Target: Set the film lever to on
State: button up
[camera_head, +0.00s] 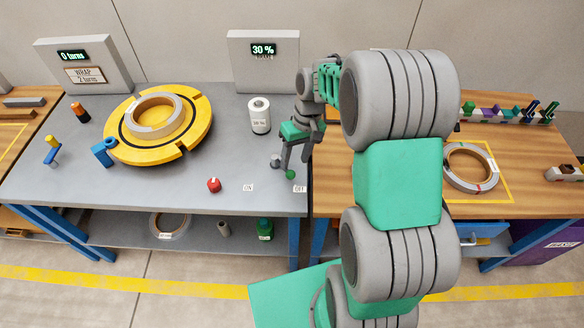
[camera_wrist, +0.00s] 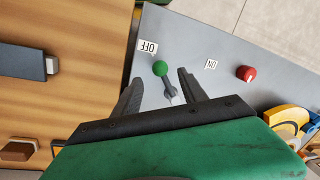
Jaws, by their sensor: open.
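The film lever has a green ball knob (camera_head: 290,174) and a short grey stem, at the front right of the grey table. In the wrist view the green knob (camera_wrist: 160,68) leans toward the OFF label (camera_wrist: 147,47). The ON label (camera_wrist: 211,65) lies on the other side of the lever. My gripper (camera_head: 294,160) points down over the lever. In the wrist view my gripper (camera_wrist: 160,76) is open, with one finger on each side of the lever. Gaps show between the fingers and the lever, so nothing is gripped.
A red knob (camera_head: 214,185) stands left of the ON label (camera_head: 248,187). A white film roll (camera_head: 259,115) stands behind the lever. A yellow turntable (camera_head: 190,125) with a coil (camera_head: 154,128) is to the left. A display (camera_head: 263,50) reads 30 %. A wooden table adjoins right.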

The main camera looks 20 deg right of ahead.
aim_at(291, 172)
jog(key=f, duration=0.3)
jog(key=a+f, duration=0.1)
jog(key=f, duration=0.2)
jog(key=shift+s+a, duration=0.1)
jog(key=shift+c, duration=0.4)
grip_shut()
dwell(0.8)
